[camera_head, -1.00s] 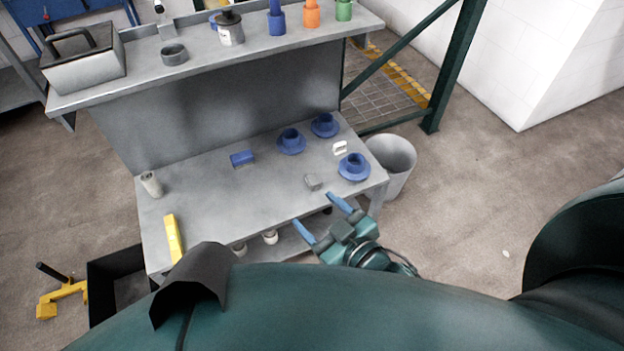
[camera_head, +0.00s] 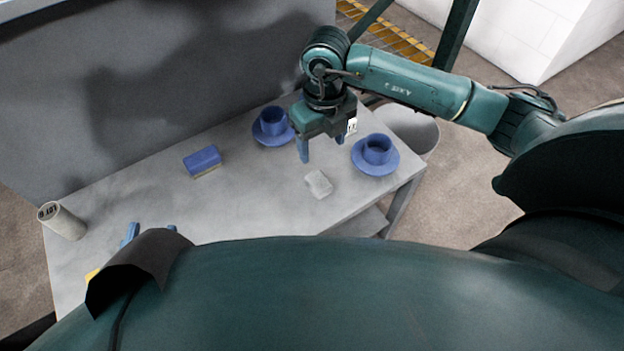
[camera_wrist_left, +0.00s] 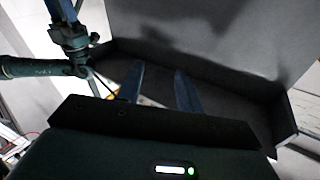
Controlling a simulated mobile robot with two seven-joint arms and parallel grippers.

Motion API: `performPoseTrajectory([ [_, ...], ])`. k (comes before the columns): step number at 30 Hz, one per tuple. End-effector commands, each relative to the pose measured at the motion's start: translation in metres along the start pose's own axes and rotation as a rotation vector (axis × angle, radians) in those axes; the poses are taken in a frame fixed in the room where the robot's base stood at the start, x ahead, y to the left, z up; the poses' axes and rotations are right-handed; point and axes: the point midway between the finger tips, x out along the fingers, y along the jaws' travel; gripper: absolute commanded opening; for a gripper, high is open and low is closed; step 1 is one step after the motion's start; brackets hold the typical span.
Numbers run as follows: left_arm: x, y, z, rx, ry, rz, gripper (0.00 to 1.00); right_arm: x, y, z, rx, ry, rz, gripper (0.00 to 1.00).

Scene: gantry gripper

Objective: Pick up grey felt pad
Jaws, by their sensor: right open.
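The grey felt pad (camera_head: 318,183), a small pale grey block, lies on the grey table (camera_head: 250,210) in the head view, left of and nearer than the right blue cup. My right gripper (camera_head: 322,150) is above the table with its fingers pointing down and spread apart, empty. It is just behind the pad in the picture and not touching it. My left gripper (camera_head: 151,231) shows only its blue fingertips behind a dark cover at lower left. In the left wrist view its fingers (camera_wrist_left: 160,84) are apart with nothing between them.
Blue cups on saucers stand left (camera_head: 272,127) and right (camera_head: 376,154) of my right gripper. A blue block (camera_head: 202,161) and a pale cylinder (camera_head: 62,221) stand further left. A bin (camera_head: 412,130) is beyond the table's right end. The table's middle is clear.

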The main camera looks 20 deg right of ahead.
Motion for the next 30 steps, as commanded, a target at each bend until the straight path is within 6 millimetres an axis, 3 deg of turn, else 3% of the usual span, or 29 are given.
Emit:
performPoseTrajectory([
  [10, 0.001, 0.006, 0.001, 0.001, 0.085, 0.015, 0.36, 0.063, 0.0, 0.0, 0.0, 0.004, -0.002, 0.66],
  [19, 0.002, 0.007, 0.0, -0.02, 0.095, 0.015, 0.36, 0.083, 0.001, 0.001, -0.002, 0.002, 0.0, 0.66],
  [25, 0.004, 0.009, 0.009, -0.052, 0.103, 0.018, 0.36, 0.113, 0.004, 0.005, -0.001, 0.004, 0.001, 0.66],
  [30, 0.005, 0.01, 0.0, -0.077, 0.124, 0.025, 0.36, 0.128, 0.003, 0.005, -0.002, 0.001, 0.0, 0.66],
])
